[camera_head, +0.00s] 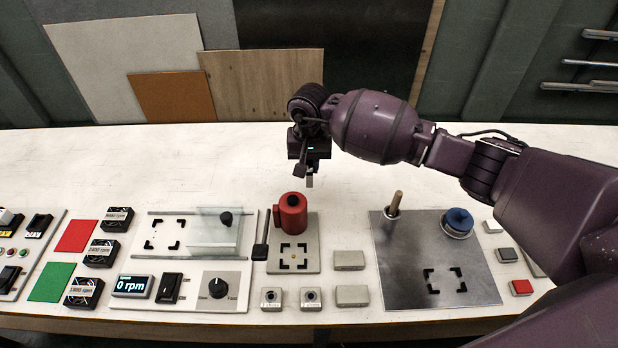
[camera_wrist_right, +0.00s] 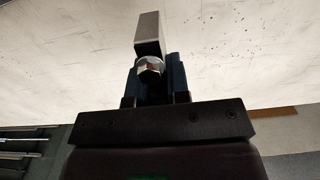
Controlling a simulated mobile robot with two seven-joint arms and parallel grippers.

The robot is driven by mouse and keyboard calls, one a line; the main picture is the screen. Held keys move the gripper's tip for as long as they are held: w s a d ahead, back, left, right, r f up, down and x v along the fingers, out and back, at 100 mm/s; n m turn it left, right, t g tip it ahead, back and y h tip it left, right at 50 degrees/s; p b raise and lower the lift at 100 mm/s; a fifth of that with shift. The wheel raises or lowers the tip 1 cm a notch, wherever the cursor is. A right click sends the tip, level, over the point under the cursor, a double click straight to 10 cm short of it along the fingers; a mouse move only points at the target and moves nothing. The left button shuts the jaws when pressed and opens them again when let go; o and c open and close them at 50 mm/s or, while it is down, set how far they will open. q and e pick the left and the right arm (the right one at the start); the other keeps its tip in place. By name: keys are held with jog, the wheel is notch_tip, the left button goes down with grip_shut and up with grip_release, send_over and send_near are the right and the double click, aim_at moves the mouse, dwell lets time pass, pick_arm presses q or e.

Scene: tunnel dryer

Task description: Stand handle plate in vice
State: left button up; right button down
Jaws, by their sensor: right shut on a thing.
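My right gripper (camera_head: 310,168) is above the worktop, behind the red cylinder, and is shut on a small grey piece (camera_head: 309,181). In the right wrist view, the gripper (camera_wrist_right: 152,85) holds this piece, which has a pale rectangular plate (camera_wrist_right: 148,28) and a shiny round metal part (camera_wrist_right: 150,67) between the dark fingers. It appears to be the handle plate, raised clear of the table. The fingers hide part of it. I cannot pick out a vice with certainty. My left gripper is not in view.
A red cylinder (camera_head: 291,214) stands on a grey base with corner marks. A glass cover (camera_head: 213,232) with a black knob is left of it. A metal plate (camera_head: 400,260) with a wooden peg (camera_head: 395,203) and blue knob (camera_head: 459,219) is right. The rear worktop is clear.

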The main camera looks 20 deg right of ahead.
jog(key=shift+f, duration=2.5)
jog(key=shift+f+b, duration=0.2)
jog(key=shift+b, duration=0.1)
jog(key=c, duration=1.1)
grip_release()
